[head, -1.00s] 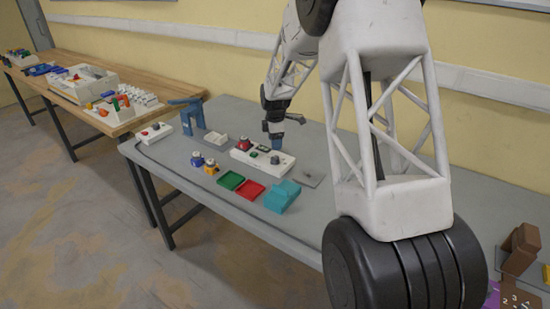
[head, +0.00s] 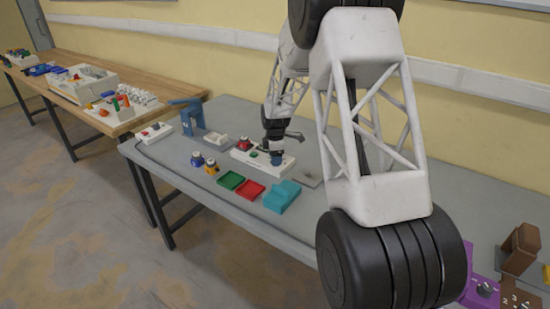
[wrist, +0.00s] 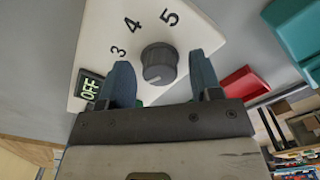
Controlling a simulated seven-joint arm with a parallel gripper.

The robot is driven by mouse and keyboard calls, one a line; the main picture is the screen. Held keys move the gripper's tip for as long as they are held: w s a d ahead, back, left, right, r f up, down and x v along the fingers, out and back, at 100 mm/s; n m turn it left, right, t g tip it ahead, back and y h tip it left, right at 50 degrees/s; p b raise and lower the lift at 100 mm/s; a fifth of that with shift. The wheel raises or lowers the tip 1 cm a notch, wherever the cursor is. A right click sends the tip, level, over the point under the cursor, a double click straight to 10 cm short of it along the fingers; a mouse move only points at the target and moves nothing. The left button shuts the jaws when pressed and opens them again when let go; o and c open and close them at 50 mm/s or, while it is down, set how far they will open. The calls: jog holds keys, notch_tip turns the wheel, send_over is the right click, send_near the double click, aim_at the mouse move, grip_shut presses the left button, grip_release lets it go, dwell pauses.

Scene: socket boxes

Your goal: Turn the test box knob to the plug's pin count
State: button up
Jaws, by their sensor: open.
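The white test box (head: 240,155) lies on the grey table, with a red-topped plug (head: 245,144) at its left end. In the wrist view, its face (wrist: 98,40) carries the numbers 3, 4 and 5 around a grey knob (wrist: 159,62), and a small display (wrist: 89,88) reads OFF. A pale mark shows on the knob's lower edge. My gripper (wrist: 163,78) is open, with one blue finger on each side of the knob; I cannot tell whether they touch it. In the head view my gripper (head: 276,158) is over the box's right part and hides the knob. The plug's pins are not visible.
A blue plug (head: 197,159) and a yellow plug (head: 211,167) stand in front of the box. Green (head: 231,180) and red (head: 249,190) trays and a teal block (head: 282,196) lie nearer. A blue fixture (head: 190,115) stands at the back left.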

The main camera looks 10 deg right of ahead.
jog(key=shift+f, duration=0.15)
jog(key=c, duration=0.9)
jog(key=shift+c, duration=0.2)
